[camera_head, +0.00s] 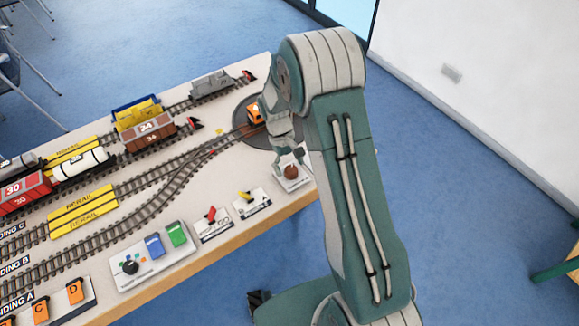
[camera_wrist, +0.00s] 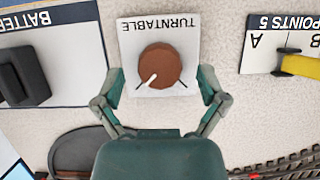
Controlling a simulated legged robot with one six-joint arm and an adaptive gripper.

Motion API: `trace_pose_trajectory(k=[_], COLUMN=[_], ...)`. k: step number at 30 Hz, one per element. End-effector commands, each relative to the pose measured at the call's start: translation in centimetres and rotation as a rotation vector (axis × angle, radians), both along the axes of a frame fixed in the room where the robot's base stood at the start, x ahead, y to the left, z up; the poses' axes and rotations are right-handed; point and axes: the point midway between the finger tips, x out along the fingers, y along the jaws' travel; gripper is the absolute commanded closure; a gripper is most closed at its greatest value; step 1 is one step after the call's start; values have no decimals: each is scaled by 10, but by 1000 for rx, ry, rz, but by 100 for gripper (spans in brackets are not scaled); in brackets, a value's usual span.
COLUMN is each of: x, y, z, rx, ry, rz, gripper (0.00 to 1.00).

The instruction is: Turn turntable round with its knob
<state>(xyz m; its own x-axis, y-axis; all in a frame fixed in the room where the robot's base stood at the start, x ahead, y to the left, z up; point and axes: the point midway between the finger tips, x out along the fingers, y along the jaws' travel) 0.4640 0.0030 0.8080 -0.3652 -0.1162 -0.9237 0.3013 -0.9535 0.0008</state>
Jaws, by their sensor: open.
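The turntable knob (camera_wrist: 159,65) is a round brown dial on a white plate (camera_wrist: 131,25) lettered TURNTABLE. Its white pointer points to the lower left in the wrist view, near one of two short black marks. My gripper (camera_wrist: 160,84) is open, with one finger on each side of the knob's lower part and gaps to it. In the head view the knob (camera_head: 291,172) shows just below my gripper (camera_head: 286,151). The turntable (camera_head: 258,141) is a dark disc bearing an orange vehicle (camera_head: 255,114). My arm partly hides the disc.
A points lever (camera_wrist: 300,65) with a yellow handle and a black battery switch (camera_wrist: 22,72) flank the knob's plate. Tracks with wagons (camera_head: 148,133) fill the table's left part. The knob's plate stands near the table's front edge.

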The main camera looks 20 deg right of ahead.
Motion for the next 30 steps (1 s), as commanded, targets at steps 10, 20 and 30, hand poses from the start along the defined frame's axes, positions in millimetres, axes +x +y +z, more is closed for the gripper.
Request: trace_pose_trajectory(k=[10, 20, 30], x=[27, 43, 44], y=[9, 15, 15], z=[63, 103, 105], rx=[0, 0, 0], ry=[-6, -3, -2], rz=[1, 2, 1], gripper=[8, 8, 8])
